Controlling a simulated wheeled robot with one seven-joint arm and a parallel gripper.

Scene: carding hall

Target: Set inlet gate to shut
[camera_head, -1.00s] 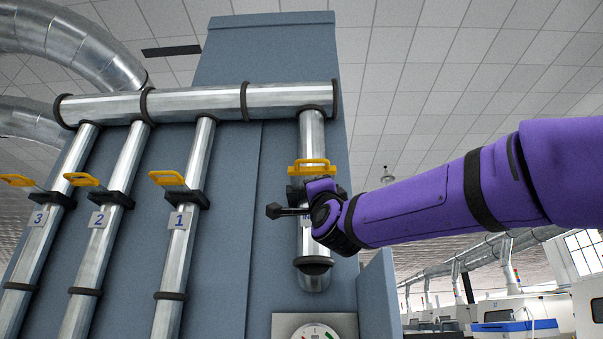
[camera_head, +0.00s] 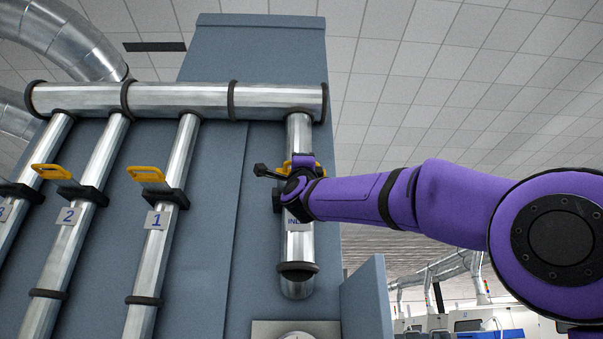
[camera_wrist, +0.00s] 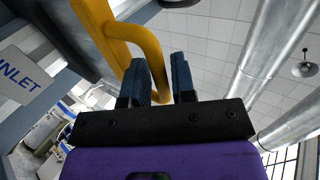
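The inlet gate sits on the short right-hand pipe (camera_head: 299,245) and has a yellow loop handle (camera_wrist: 150,45). Its "INLET" label (camera_wrist: 22,75) shows at the left of the wrist view and is partly covered in the head view. My gripper (camera_wrist: 160,80) is at the handle, with one bar of the loop running between its dark fingers. In the head view my wrist hides most of the handle and the gate's slide, so I cannot tell the gate's position.
Gates 1 (camera_head: 148,175), 2 (camera_head: 55,173) and 3, with similar yellow handles, are on the pipes to the left. A horizontal header pipe (camera_head: 185,98) runs above. A blue-grey panel (camera_head: 367,300) juts out at lower right. A gauge plate is at the bottom.

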